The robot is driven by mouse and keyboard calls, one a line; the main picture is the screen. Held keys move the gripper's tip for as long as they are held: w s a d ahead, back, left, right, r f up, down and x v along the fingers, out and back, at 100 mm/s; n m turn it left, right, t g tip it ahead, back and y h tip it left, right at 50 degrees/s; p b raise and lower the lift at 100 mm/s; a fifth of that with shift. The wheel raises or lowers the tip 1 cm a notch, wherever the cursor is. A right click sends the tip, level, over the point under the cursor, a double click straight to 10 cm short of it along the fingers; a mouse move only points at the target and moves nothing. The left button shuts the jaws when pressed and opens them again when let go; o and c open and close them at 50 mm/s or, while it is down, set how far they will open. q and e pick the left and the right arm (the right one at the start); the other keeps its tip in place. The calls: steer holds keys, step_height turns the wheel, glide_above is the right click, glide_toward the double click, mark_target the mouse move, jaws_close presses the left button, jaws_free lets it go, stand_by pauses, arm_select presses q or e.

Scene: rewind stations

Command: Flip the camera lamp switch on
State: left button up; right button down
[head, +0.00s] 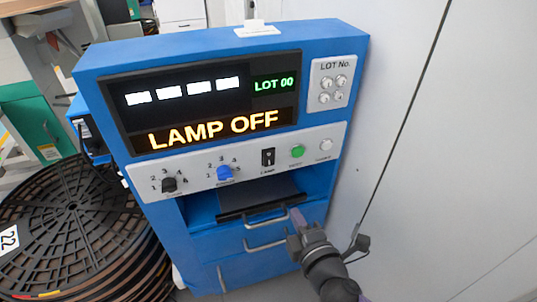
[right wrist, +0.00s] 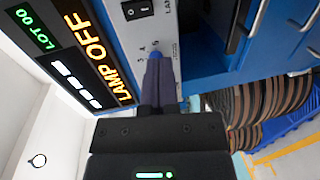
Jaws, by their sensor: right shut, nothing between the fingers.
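The black lamp rocker switch (head: 268,157) sits on the white control strip of the blue station (head: 190,225), above the label LAMP. The switch also shows at the top of the right wrist view (right wrist: 136,9). The display (head: 213,131) reads LAMP OFF in orange. My right gripper (head: 297,222) is below and to the right of the switch in the head view, in front of the drawer handles. In the right wrist view its shut, empty fingers (right wrist: 159,62) overlap the blue knob; contact cannot be told. My left gripper is not in view.
A black knob (head: 169,184), a blue knob (head: 224,173), a green button (head: 297,151) and a white button (head: 326,145) share the strip. Drawer handles (head: 266,242) stick out below. Black reels (head: 75,215) are stacked at left; a pale wall (head: 400,60) stands at right.

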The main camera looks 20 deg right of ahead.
steer(key=r, duration=0.1)
steer(key=b, duration=0.4)
glide_toward(270, 164)
steer(key=w, duration=0.3)
steer(key=w+f, duration=0.1)
steer(key=w, duration=0.2)
steer(key=shift+a+f, duration=0.2)
steer(key=shift+f, duration=0.05)
steer(key=shift+w, duration=0.65)
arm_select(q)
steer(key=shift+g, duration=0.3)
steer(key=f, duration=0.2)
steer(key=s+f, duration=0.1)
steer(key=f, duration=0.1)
arm_select(e)
steer(key=shift+r, duration=0.1)
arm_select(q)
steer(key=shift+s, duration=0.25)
